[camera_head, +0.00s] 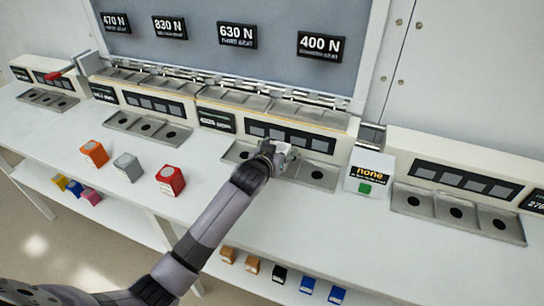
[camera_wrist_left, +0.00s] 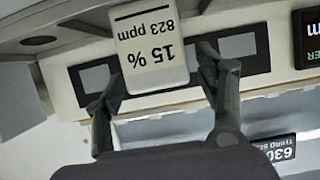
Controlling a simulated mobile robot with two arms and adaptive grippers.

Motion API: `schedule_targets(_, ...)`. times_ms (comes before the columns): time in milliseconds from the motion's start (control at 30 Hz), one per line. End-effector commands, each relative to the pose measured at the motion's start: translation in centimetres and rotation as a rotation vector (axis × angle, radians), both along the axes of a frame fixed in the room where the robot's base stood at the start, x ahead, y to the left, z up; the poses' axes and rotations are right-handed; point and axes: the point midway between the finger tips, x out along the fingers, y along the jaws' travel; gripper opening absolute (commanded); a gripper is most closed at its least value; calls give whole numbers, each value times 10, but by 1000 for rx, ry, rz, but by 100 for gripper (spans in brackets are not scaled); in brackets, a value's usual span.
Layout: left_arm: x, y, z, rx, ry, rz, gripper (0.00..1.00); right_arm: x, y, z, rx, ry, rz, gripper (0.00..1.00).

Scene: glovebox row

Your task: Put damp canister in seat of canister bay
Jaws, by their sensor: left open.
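A white canister (camera_wrist_left: 152,42) shows upside down in the left wrist view, with the label "15 % 823 ppm". It stands between the spread fingers of my left gripper (camera_wrist_left: 158,78). In the head view my left gripper (camera_head: 276,154) is over the tray with round seats (camera_head: 316,173) of the middle bay, beside a pale block (camera_head: 290,153) that is mostly hidden by it. The gripper is open. The seat beneath the canister is hidden, so I cannot tell how deep it sits. The right gripper is out of view.
Orange (camera_head: 94,153), grey (camera_head: 128,166) and red (camera_head: 170,180) canisters stand on the white bench to the left. A "none" box with a green button (camera_head: 365,189) stands right of the bay. Another seat tray (camera_head: 458,213) is further right. The bench front right is clear.

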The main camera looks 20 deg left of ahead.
Motion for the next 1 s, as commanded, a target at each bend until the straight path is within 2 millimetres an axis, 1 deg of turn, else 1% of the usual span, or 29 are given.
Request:
schedule_targets(300,-58,2,23,0,-1,-1,65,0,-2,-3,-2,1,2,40)
schedule_targets(500,-88,3,35,0,0,0,65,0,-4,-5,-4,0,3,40)
schedule_targets(600,-96,4,39,0,1,1,65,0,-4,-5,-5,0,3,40)
schedule_targets(700,-100,4,41,0,0,1,65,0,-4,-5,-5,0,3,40)
schedule_targets(1000,-101,4,42,0,0,1,65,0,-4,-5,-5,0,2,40)
